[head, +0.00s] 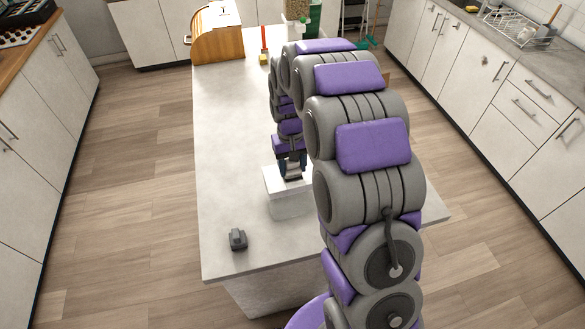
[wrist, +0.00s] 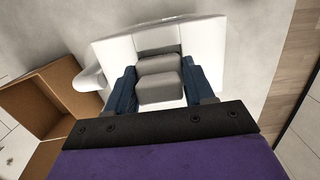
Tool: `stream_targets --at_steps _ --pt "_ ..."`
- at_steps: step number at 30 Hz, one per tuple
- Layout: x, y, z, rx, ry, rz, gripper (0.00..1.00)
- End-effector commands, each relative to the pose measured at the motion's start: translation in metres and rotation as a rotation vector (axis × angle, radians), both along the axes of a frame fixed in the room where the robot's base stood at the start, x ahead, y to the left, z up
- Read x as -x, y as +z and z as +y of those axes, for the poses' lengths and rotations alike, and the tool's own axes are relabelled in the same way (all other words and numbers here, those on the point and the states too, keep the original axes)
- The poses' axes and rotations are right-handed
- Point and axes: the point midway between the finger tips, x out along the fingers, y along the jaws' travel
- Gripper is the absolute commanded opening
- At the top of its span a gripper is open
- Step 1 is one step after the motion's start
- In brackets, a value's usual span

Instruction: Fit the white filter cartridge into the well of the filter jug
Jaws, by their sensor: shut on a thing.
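The white filter jug (head: 290,205) stands on the island counter. In the wrist view the jug (wrist: 207,50) lies under my gripper, with its rounded handle (wrist: 88,78) at left. My gripper (head: 291,170) points down at the top of the jug. In the wrist view its two blue fingers (wrist: 159,72) are shut on the filter cartridge (wrist: 160,90), a pale stepped block that looks grey in shade. The cartridge is at the jug's top opening. Its lower end and the well are hidden, so I cannot tell how deep it sits.
A small dark grey block (head: 238,240) lies on the counter (head: 225,180) near its front left. A wooden bread box (head: 218,40) and a red-topped item (head: 263,45) stand at the far end. An open cardboard box (wrist: 65,92) shows in the wrist view.

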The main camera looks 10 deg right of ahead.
Motion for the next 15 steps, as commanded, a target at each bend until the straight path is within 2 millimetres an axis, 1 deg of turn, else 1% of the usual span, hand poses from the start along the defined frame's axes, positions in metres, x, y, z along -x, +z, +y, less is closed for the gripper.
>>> stream_targets --at_steps 1,6,7,12,15 --pt "0.0072 -0.0169 0.0009 0.000 0.002 0.032 0.00" --pt "0.0039 -0.0198 0.0008 0.000 0.002 0.032 0.00" --pt "0.0040 -0.0199 0.0008 0.000 0.002 0.032 0.54" --pt "0.0033 -0.0202 0.0007 0.000 0.002 0.031 0.71" --pt "0.0021 -0.0172 0.0007 0.000 0.002 0.029 0.78"
